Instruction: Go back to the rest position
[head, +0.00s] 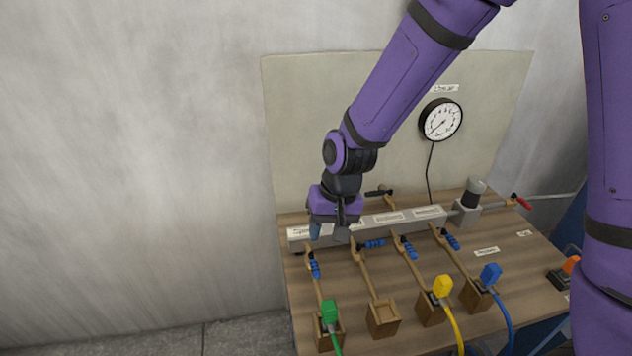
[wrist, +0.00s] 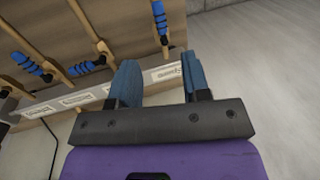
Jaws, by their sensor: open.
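My gripper (head: 328,232) is at the left end of the grey labelled manifold bar (head: 405,224) in the head view, in front of the beige back panel. Whether the gripper touches the bar is not clear.
Wooden holders stand at the table front with green (head: 329,312), yellow (head: 443,287) and blue (head: 490,274) connectors; one holder (head: 383,318) is empty. A round gauge (head: 440,120) hangs on the panel. A red-handled valve (head: 521,201) is at right. Free space lies left of the table.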

